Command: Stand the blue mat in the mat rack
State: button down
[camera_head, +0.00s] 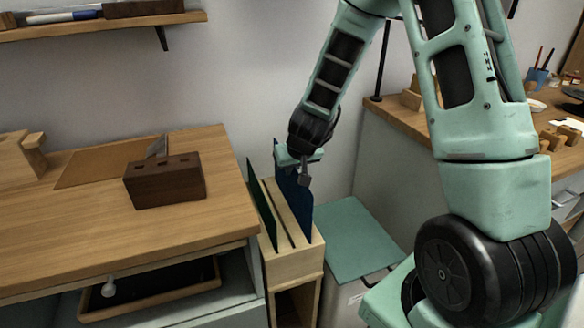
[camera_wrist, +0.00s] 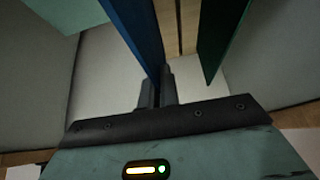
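The blue mat (camera_head: 293,199) stands upright at the right side of the light wooden mat rack (camera_head: 290,262), its lower edge appearing to sit in the right-hand slot. How deep it sits is hidden. My gripper (camera_head: 303,168) is at the mat's upper edge, above the rack. In the wrist view the blue mat (camera_wrist: 138,32) runs down between my two close-set fingers (camera_wrist: 158,90), which look shut on its edge. A dark green mat (camera_head: 262,205) stands in the rack's left side and also shows in the wrist view (camera_wrist: 217,35).
A wooden worktop (camera_head: 90,225) with a dark slotted block (camera_head: 165,182) is left of the rack. A low teal-topped cabinet (camera_head: 358,236) stands close on the right. Another worktop (camera_head: 405,118) is behind it. A shelf (camera_head: 110,23) is on the wall.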

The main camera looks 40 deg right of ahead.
aim_at(293, 178)
jog(key=shift+f+b, duration=1.9)
jog(key=shift+f, duration=0.45)
jog(key=c, duration=1.6)
grip_release()
jog(key=shift+o, duration=0.2)
jog(key=shift+p+v, duration=0.65)
jog(key=shift+v, duration=0.35)
jog(key=shift+p+v, duration=2.15)
jog(key=shift+v, duration=1.35)
